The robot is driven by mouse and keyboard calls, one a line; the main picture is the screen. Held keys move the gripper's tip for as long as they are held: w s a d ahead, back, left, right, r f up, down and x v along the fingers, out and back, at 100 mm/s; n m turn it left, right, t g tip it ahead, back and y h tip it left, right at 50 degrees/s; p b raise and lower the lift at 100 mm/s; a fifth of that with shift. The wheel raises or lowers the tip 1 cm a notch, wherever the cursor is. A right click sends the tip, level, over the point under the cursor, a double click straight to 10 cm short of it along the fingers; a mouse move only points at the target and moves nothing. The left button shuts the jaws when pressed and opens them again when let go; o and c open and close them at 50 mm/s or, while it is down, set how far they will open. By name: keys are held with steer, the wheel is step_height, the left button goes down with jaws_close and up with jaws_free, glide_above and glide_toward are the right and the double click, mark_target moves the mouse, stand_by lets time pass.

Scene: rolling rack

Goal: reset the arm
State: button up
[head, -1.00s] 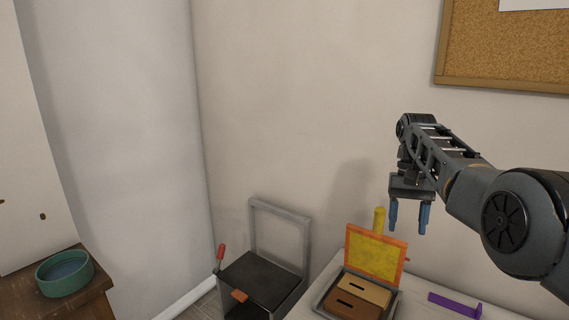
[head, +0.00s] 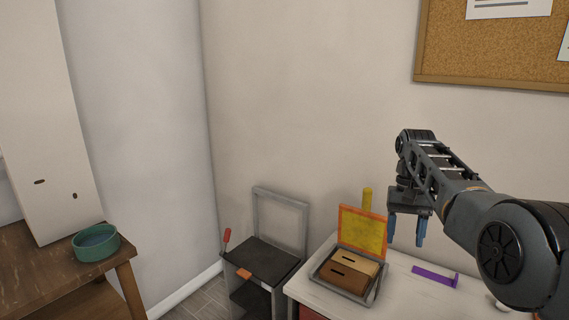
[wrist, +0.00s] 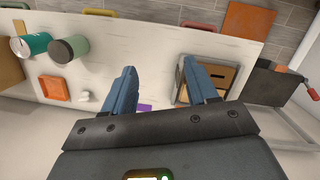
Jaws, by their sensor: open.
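My gripper (head: 407,228) hangs in the air at the right of the head view, with its two blue fingers pointing down. The fingers are apart with nothing between them. In the wrist view my gripper (wrist: 160,88) is open above the white table (wrist: 150,60). In the head view it is above and to the right of a tray (head: 345,283) holding tan and brown blocks, touching nothing.
A yellow panel with an orange frame (head: 362,231) stands behind the tray. A purple piece (head: 435,276) lies right of it. A black rolling rack (head: 262,258) stands left of the table. A green bowl (head: 96,242) sits on a wooden table (head: 40,262).

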steer(key=s+f+t, duration=0.2)
steer(key=s+f, duration=0.1)
steer(key=f, duration=0.9)
steer(key=s+f+t, duration=0.2)
steer(key=s+f, duration=0.2)
steer(key=f, duration=0.9)
steer(key=s+a+f+n+t+h, duration=0.1)
steer(key=s+f+t, duration=0.1)
steer(key=s+f, duration=0.55)
steer(key=s+a+f+n+t, duration=0.15)
steer(key=s+f, duration=0.25)
steer(key=s, duration=0.6)
steer(key=s+a+r+t+b, duration=0.15)
steer(key=s+r, duration=0.25)
steer(key=s, duration=0.6)
steer(key=s+a+r+t+p, duration=0.1)
steer(key=s+r+t, duration=0.25)
steer(key=s, duration=0.65)
steer(key=s+r+t, duration=0.1)
steer(key=s+r, duration=0.3)
steer(key=r, duration=0.4)
steer(key=s+a+r+t, duration=0.1)
steer(key=s+r+t, duration=0.1)
steer(key=s+r, duration=0.3)
steer(key=s+r+n+t, duration=0.1)
steer(key=s+r, duration=0.4)
steer(key=r, duration=0.7)
steer(key=shift+a+y+b, duration=0.3)
steer(key=shift+a+b, duration=0.05)
steer(key=shift+b, duration=0.1)
